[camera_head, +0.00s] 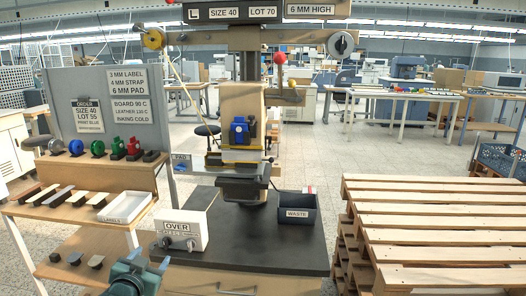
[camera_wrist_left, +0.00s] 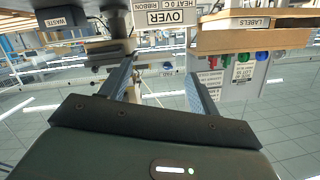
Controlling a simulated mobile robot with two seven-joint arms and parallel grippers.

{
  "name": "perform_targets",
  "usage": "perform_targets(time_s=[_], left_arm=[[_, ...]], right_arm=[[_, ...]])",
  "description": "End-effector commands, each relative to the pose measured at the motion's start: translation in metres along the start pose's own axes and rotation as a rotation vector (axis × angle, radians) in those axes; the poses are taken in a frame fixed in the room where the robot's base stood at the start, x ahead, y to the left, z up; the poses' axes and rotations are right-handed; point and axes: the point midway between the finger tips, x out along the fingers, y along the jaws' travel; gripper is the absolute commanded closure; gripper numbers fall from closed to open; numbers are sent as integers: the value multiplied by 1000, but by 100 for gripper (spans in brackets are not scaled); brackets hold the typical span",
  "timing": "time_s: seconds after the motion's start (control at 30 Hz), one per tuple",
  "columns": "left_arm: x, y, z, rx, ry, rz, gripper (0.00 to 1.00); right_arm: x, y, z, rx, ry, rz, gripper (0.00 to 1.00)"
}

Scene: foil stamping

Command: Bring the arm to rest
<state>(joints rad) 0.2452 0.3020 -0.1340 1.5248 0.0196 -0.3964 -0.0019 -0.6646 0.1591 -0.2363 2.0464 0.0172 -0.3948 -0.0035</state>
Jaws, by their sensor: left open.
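My left gripper (camera_head: 147,264) is low at the bottom of the head view, in front of the bench and below the white OVER box (camera_head: 180,230). In the left wrist view its two fingers (camera_wrist_left: 161,88) stand apart with nothing between them. The gripper is open and empty, and it appears clear of the bench and shelf. Most of my left arm is out of the picture. My right arm and gripper do not show.
The stamping press (camera_head: 243,130) stands on a dark bench top (camera_head: 270,243) with a WASTE bin (camera_head: 297,207) at its right. A wooden shelf rack (camera_head: 85,215) with a LABELS tray (camera_head: 124,207) is at left. Stacked pallets (camera_head: 440,235) fill the right.

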Motion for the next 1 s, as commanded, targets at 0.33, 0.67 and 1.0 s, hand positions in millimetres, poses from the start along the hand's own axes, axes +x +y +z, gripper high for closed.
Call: perform_targets(time_s=[0.33,0.67,1.0], left_arm=[[-162,148,128,-108,-203,237,38],[-276,202,155,-221,-327,332,38],[-283,205,156,-228,-334,337,38]], right_arm=[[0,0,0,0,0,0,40],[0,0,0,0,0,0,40],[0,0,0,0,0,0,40]])
